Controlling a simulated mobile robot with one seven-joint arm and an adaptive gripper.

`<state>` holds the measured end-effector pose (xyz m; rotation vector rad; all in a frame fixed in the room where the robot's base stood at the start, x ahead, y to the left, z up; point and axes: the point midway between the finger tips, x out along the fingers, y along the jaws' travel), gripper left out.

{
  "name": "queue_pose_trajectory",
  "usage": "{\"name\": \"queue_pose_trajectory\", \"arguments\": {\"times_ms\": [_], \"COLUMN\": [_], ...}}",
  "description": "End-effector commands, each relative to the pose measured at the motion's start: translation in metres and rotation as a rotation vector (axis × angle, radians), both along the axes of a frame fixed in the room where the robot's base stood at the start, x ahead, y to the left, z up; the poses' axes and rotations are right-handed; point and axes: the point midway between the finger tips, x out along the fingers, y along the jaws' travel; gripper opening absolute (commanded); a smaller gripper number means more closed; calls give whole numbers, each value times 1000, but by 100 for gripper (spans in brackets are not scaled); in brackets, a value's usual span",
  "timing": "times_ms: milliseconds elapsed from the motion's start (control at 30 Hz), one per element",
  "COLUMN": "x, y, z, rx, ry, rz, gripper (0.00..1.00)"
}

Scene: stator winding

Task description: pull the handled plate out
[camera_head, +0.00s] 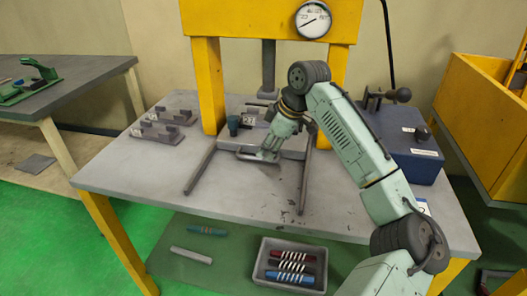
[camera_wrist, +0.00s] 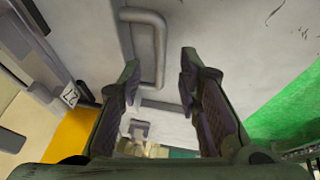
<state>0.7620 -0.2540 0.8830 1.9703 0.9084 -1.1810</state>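The handled plate (camera_head: 292,146) is a flat grey slab lying between two dark rails under the yellow press. Its grey bar handle (camera_head: 247,156) points toward the front of the table. In the wrist view the handle (camera_wrist: 161,48) is a U-shaped bar just beyond my fingertips, closer to the left finger. My gripper (camera_head: 270,148) is over the handle side of the plate and partly hides it. In the wrist view my gripper (camera_wrist: 159,72) has its two fingers apart with nothing clamped between them. I cannot tell whether a finger touches the handle.
The yellow press (camera_head: 209,85) with a round gauge (camera_head: 313,19) stands behind the plate. A blue box (camera_head: 412,150) with a lever is at right. Grey blocks (camera_head: 158,130) lie at left. The tabletop in front (camera_head: 240,205) is clear; a tray (camera_head: 266,252) sits below.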

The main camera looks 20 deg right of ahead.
Motion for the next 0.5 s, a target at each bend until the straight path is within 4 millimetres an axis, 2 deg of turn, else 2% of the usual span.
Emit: {"name": "queue_pose_trajectory", "arguments": {"times_ms": [200,500], "x": [10,14], "y": [7,9], "z": [-27,-36], "rx": [1,0], "ry": [1,-1], "rz": [2,1], "gripper": [31,31]}}
